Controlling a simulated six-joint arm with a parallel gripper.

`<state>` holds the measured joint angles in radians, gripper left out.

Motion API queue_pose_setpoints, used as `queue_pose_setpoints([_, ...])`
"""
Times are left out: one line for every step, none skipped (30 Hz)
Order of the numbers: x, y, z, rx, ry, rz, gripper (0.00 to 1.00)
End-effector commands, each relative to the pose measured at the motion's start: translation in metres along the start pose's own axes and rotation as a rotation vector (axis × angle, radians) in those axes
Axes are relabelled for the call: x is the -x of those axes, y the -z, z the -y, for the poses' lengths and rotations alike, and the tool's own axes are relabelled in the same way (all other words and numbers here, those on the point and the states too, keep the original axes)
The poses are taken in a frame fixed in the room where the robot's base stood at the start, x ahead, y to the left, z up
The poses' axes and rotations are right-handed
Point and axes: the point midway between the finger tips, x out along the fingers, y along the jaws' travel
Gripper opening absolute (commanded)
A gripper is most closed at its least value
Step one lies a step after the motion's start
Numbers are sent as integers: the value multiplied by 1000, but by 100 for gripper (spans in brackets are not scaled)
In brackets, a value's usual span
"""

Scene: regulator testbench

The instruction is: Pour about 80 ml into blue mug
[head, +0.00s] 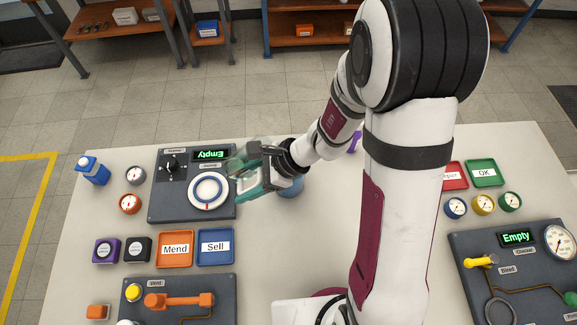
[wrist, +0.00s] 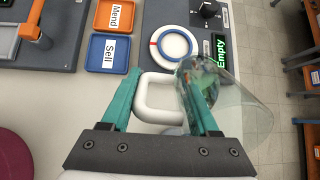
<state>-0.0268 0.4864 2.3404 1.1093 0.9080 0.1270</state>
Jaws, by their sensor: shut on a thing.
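My gripper (head: 243,180) is shut on the white loop handle of a clear jug (wrist: 240,105). In the wrist view the handle (wrist: 158,80) lies between the teal fingers (wrist: 162,90), and the jug's clear body is at the right finger, lying tilted in the picture. In the head view the jug (head: 245,153) is faint and partly covered by my gripper. Any liquid in it cannot be made out clearly. A blue mug (head: 292,188) stands on the table just right of the gripper, partly hidden by it; its inside is not visible.
A dark device with a round white plate (head: 208,190) and a display reading "Empty" (head: 210,155) is under and left of the gripper. Mend (head: 175,264) and Sell (head: 215,260) trays lie nearer.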

Motion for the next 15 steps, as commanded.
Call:
queue_pose_setpoints([0, 0, 0, 1, 0, -6, 0])
queue_pose_setpoints([-1, 0, 0, 3, -1, -15, 0])
queue_pose_setpoints([-2, 0, 0, 5, -2, -36, 0])
queue_pose_setpoints([-4, 1, 0, 7, -5, -57, 0])
queue_pose_setpoints([-6, 2, -1, 9, -8, -84, 0])
queue_pose_setpoints([-9, 3, 0, 12, -10, -126, 0])
queue_pose_setpoints([-15, 5, -1, 12, -15, -157, 0])
queue_pose_setpoints([-20, 6, -2, 15, -17, -194, 0])
queue_pose_setpoints([-28, 9, -2, 16, -22, -244, 0])
queue_pose_setpoints([-32, 9, -2, 19, -22, -277, 0])
queue_pose_setpoints([-32, 9, -1, 19, -23, -298, 0])
queue_pose_setpoints([-33, 8, -1, 20, -24, -327, 0])
queue_pose_setpoints([-34, 6, -1, 21, -24, -348, 0])
queue_pose_setpoints([-35, 6, -1, 20, -27, -367, 0])
queue_pose_setpoints([-36, 5, -1, 22, -30, -392, 0])
